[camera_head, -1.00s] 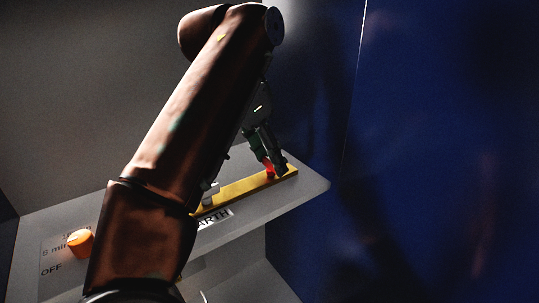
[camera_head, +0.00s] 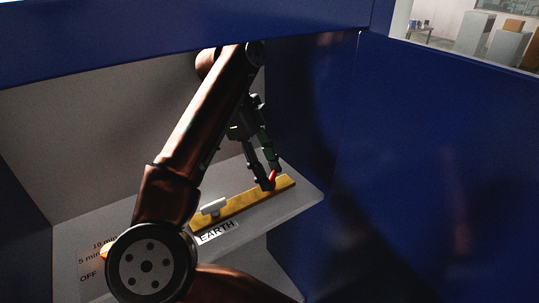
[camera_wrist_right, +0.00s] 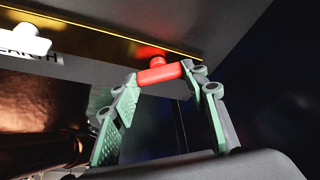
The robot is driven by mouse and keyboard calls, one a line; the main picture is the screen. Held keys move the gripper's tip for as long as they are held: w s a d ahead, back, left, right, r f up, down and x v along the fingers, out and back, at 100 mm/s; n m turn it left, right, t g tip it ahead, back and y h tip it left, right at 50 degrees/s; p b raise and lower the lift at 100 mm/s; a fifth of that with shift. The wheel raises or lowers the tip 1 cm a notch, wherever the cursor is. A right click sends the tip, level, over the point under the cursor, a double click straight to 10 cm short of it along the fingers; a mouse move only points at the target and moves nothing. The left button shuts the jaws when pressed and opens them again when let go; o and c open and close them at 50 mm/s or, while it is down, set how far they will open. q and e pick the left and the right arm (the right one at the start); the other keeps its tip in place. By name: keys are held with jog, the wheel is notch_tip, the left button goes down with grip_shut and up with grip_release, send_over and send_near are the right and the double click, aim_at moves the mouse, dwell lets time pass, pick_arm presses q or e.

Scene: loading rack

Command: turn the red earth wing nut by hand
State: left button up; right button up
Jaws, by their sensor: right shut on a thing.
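The red wing nut (camera_head: 273,177) is on the yellow bar (camera_head: 240,203), near its right end, on a grey shelf. My right gripper (camera_head: 268,182) reaches down to it from above. In the right wrist view the red wing nut (camera_wrist_right: 160,73) lies between the fingertips of my right gripper (camera_wrist_right: 160,78), which are shut on it. The fingers hide part of the nut in the head view. My left gripper is not in view.
A white wing nut (camera_head: 214,207) stands on the same bar to the left, above the EARTH label (camera_head: 216,232). An orange knob (camera_head: 106,252) is partly hidden behind my arm. Blue walls (camera_head: 430,170) close in the right side and the top.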

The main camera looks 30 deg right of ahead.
jog(key=m+p, duration=0.1)
jog(key=p, duration=0.1)
jog(key=m+y+p, duration=0.1)
jog(key=m+p, duration=0.3)
jog(key=p, duration=0.1)
jog(key=shift+w+d+r+g+y, duration=0.1)
jog(key=shift+d+r+g+y, duration=0.1)
jog(key=shift+r+g+y, duration=0.2)
jog(key=shift+f+m+y+p, duration=0.25)
jog(key=shift+m+y+p, duration=0.15)
jog(key=shift+m+p, duration=0.85)
jog(key=o, duration=1.2)
jog(key=shift+f, duration=0.1)
jog(key=shift+c, duration=0.2)
